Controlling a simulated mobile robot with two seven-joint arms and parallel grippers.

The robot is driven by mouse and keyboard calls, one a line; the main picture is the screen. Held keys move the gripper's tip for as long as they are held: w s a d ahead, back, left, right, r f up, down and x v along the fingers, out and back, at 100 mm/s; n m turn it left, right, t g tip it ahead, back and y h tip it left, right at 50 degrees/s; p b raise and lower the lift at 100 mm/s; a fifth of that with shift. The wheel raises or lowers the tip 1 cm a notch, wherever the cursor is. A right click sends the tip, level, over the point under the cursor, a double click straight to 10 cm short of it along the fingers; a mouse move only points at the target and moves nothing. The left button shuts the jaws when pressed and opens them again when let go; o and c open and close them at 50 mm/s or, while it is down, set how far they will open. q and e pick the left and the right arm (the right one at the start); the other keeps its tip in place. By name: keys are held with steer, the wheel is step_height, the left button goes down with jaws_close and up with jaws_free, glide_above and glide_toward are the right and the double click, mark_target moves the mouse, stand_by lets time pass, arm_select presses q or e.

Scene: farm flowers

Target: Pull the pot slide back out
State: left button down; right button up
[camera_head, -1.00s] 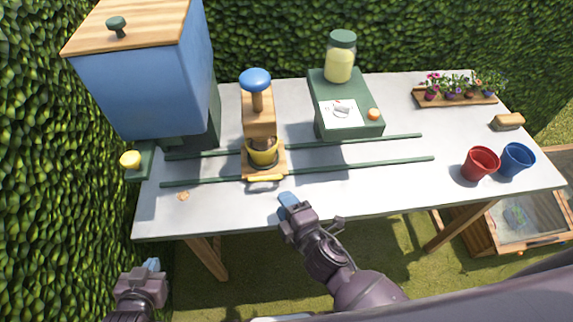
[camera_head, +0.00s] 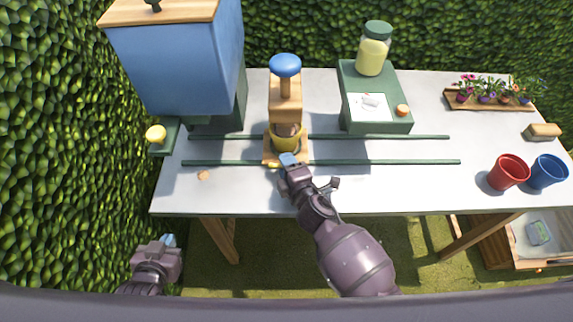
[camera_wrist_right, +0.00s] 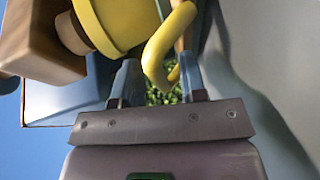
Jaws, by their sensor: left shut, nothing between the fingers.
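The pot slide (camera_head: 268,157) is a wooden carriage on two green rails, holding a yellow pot (camera_head: 285,144) below the wooden press with a blue knob (camera_head: 285,65). The slide's yellow handle (camera_head: 274,165) is at its front edge, partly hidden by my right gripper (camera_head: 289,159). In the right wrist view, the curved yellow handle (camera_wrist_right: 165,45) reaches between the spread blue fingertips of my right gripper (camera_wrist_right: 158,75). Clear gaps show beside it; I cannot tell whether a finger touches it. My left gripper (camera_head: 168,240) is shut and empty, low in front of the table's left end.
A blue hopper (camera_head: 175,70) with a yellow knob (camera_head: 156,134) stands at left. A green box (camera_head: 385,125) with a jar (camera_head: 374,50) stands behind the rails. Red (camera_head: 508,173) and blue (camera_head: 549,172) pots stand at right.

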steer(key=shift+w+a, duration=0.1)
steer(key=shift+w, duration=0.1)
jaws_close()
stand_by(0.3)
